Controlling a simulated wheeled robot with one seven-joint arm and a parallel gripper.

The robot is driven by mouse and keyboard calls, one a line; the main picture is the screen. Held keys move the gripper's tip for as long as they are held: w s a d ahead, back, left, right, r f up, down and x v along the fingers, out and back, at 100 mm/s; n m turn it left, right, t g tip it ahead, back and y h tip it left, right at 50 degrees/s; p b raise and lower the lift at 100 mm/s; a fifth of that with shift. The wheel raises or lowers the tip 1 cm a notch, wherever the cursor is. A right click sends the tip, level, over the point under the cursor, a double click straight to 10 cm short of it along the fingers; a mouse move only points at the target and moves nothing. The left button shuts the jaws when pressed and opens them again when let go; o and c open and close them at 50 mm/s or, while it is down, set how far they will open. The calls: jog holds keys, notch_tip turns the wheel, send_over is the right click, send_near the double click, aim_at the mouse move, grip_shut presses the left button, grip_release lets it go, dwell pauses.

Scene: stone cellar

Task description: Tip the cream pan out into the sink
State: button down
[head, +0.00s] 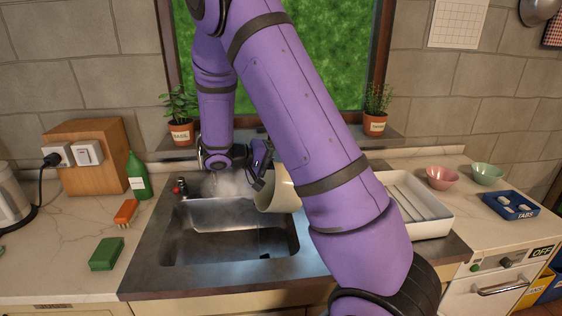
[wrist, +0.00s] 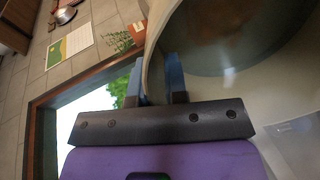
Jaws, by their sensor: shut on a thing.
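The cream pan (head: 284,196) is held above the right side of the sink (head: 205,246), tilted well over with its mouth toward the lower left. My arm hides its right part. My gripper (head: 262,172) is shut on the pan's wall near the rim. In the wrist view, the blue fingers of my gripper (wrist: 162,80) stand on either side of the cream pan's wall (wrist: 152,62). A darker brownish area shows inside the pan; I cannot tell whether it is contents or shadow. White haze hangs over the back of the sink. The basin floor shows a small dark spot.
A red-handled tap (head: 180,187) stands at the sink's back left. A white drying tray (head: 425,216) is on the right, partly behind my arm. A green sponge (head: 106,254), orange brush (head: 126,213) and green bottle (head: 138,177) are on the left counter. Potted plants flank the window.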

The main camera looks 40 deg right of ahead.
jog(key=shift+a, duration=0.1)
dwell(0.3)
jog(key=shift+w+a+f+h, duration=0.1)
jog(key=shift+w+a+h, duration=0.15)
jog(key=shift+a+h, duration=0.35)
jog(key=shift+w+a+f+g+h, duration=0.15)
jog(key=shift+a+g+h, duration=0.1)
jog(key=shift+a, duration=0.15)
jog(key=shift+w+a+f+g+h, duration=0.1)
jog(key=shift+w+a+g+h, duration=0.05)
jog(key=shift+a+h, duration=0.15)
jog(key=shift+a, duration=0.15)
dwell(0.3)
dwell(0.8)
